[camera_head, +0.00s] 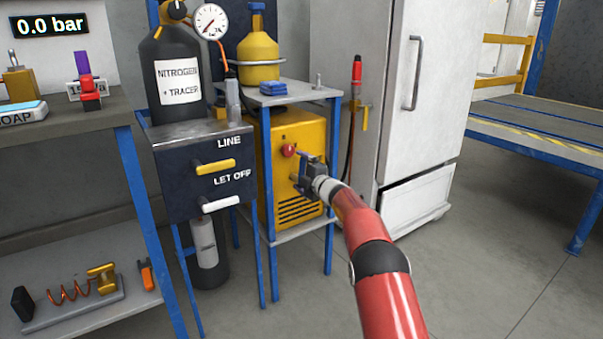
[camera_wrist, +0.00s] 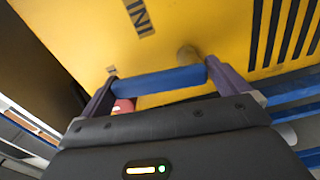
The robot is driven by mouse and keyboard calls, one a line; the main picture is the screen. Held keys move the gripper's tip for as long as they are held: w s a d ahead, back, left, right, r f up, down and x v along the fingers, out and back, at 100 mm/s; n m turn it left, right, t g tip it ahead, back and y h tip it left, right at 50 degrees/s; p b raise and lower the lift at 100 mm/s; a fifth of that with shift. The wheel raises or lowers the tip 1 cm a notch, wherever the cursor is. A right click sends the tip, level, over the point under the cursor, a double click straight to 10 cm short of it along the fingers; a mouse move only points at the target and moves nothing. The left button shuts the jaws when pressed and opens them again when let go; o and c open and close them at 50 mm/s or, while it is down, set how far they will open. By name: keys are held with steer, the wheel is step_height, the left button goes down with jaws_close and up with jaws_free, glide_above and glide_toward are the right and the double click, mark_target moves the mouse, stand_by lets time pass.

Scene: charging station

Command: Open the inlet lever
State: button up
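The yellow machine (camera_head: 285,135) stands on the blue-legged stand, with a red knob (camera_head: 289,150) and black vent slots on its front. My gripper (camera_head: 303,168) is at this front, just right of the red knob. In the wrist view, the fingers (camera_wrist: 160,84) are wide apart. A blue bar (camera_wrist: 160,82), apparently the inlet lever, spans the gap between them, in front of the yellow face. I cannot tell whether the fingers touch its ends. A grey stub (camera_wrist: 188,56) and a partly seen dark label (camera_wrist: 142,17) are beyond it. The lever is not clear in the head view.
Left of the machine, a dark panel carries a yellow LINE handle (camera_head: 214,167) and a white LET OFF handle (camera_head: 220,204). A nitrogen cylinder (camera_head: 178,65) stands behind it. A white cabinet (camera_head: 400,90) is at right. The floor at front right is clear.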

steer(key=shift+s+d, duration=0.1)
steer(key=b+v, duration=0.1)
steer(key=v, duration=0.6)
steer(key=shift+s, duration=0.2)
steer(key=shift+d, duration=0.15)
